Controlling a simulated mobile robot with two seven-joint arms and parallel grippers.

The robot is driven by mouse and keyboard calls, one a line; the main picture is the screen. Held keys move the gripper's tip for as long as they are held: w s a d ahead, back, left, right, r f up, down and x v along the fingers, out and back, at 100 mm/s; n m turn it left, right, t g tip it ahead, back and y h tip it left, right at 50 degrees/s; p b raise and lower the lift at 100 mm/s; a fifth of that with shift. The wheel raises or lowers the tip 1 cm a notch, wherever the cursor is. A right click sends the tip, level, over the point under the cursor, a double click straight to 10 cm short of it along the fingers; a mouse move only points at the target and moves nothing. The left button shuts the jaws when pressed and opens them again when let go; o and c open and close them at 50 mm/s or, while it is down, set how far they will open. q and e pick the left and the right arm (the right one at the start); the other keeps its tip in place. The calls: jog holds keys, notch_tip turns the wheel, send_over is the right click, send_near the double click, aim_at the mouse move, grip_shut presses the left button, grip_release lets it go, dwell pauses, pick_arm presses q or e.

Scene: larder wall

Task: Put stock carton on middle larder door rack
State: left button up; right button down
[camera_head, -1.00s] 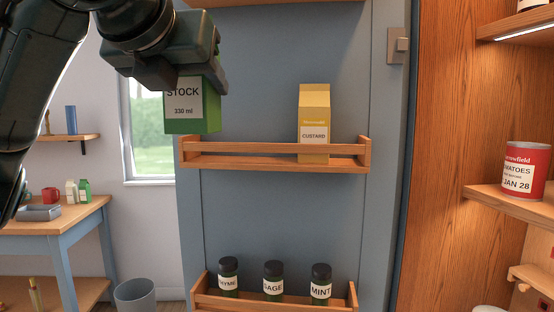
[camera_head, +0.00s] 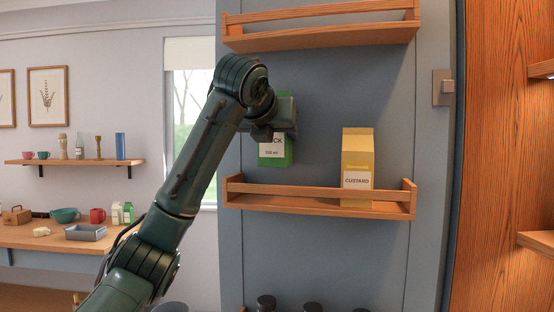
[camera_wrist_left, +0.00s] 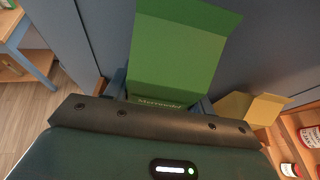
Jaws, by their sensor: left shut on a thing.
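The green stock carton (camera_head: 276,151) is upright in my left gripper (camera_head: 270,128), which is shut on its upper part. The carton hangs above the left part of the middle door rack (camera_head: 300,200), with a gap between its base and the rack's front rail. In the left wrist view the green carton (camera_wrist_left: 178,55) fills the space ahead of the gripper (camera_wrist_left: 160,112). A yellow custard carton (camera_head: 357,160) stands in the right part of the same rack; it also shows in the left wrist view (camera_wrist_left: 250,108). My right gripper is in neither view.
An upper door rack (camera_head: 320,33) is above and looks empty. Dark jar lids (camera_head: 312,308) show at the bottom. The left half of the middle rack is clear. A wooden larder side (camera_head: 505,150) is at right, and a worktable (camera_head: 40,236) at far left.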

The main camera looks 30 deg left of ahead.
aim_at(277, 166)
pick_arm(q)
jog(key=shift+w+f, duration=0.2)
jog(key=shift+f, duration=0.4)
jog(key=shift+w+f, duration=0.15)
jog(key=shift+f, duration=0.4)
notch_tip(277, 166, down, 4)
jog(key=shift+r, duration=0.25)
jog(key=shift+w+a+f, duration=0.1)
jog(key=shift+f, duration=0.4)
jog(key=shift+f, duration=0.15)
jog(key=o, duration=1.4)
jog(key=shift+f, duration=0.1)
jog(key=shift+c, duration=0.2)
